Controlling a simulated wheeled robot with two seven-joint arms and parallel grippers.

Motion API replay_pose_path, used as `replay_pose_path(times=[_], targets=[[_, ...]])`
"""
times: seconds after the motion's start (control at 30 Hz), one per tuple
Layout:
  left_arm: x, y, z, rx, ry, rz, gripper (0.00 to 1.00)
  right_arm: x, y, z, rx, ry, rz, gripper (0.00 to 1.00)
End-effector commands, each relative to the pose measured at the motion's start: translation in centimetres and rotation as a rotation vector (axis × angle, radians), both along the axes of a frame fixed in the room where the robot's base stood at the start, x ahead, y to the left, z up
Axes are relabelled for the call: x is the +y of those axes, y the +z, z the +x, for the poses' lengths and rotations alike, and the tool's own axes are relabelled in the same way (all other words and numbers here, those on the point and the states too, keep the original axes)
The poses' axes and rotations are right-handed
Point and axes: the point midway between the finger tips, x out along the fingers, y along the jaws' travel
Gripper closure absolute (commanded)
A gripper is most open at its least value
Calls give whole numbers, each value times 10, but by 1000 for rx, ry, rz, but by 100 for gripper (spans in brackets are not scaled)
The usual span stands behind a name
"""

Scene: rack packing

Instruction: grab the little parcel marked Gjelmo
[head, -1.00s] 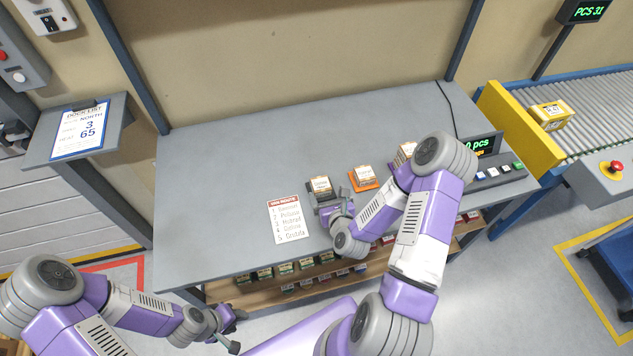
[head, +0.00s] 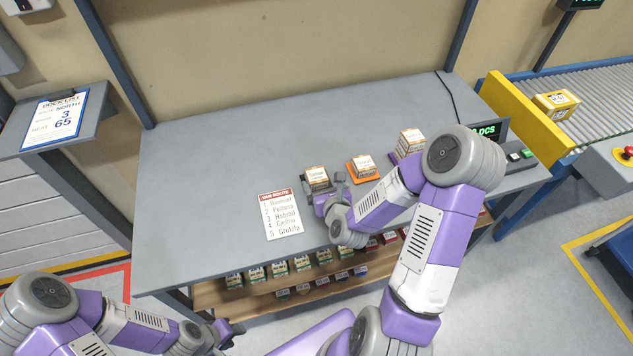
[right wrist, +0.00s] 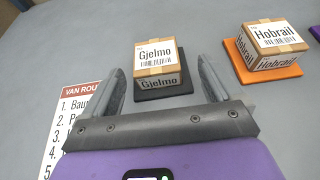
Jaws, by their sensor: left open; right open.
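The little Gjelmo parcel (right wrist: 157,58) is a brown box with a white label, sitting on a dark pad (right wrist: 166,88) on the table. In the head view the parcel (head: 315,174) is on the table just beyond my right gripper (head: 333,190). In the right wrist view my right gripper (right wrist: 158,82) is open, with its fingers on either side of the near part of the dark pad, pointing at the parcel; the jaws hold nothing. My left gripper (head: 226,334) is open and low at the left, in front of the table, away from the parcel.
The Hobrail parcel (right wrist: 272,45) sits on an orange pad (right wrist: 268,72) to the right. Another parcel (head: 411,141) stands on a purple pad beyond it. A van route sheet (head: 281,215) lies left of the gripper. Several small boxes fill the shelf below. The table's left side is clear.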

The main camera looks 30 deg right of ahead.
Motion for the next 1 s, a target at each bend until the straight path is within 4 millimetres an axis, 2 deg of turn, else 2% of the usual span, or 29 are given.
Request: replay_pose_path(times=[0.4, 0.67, 0.77, 1.0], targets=[[0, -9, 0, 0, 0, 0, 57, -6, -15, 47, -1, -1, 0, 8], [0, -9, 0, 0, 0, 0, 57, -7, -15, 49, 0, 0, 0, 8], [0, -9, 0, 0, 0, 0, 57, -7, -15, 49, -1, -1, -1, 21], [0, -9, 0, 0, 0, 0, 57, -7, -15, 49, -1, -1, -1, 58]])
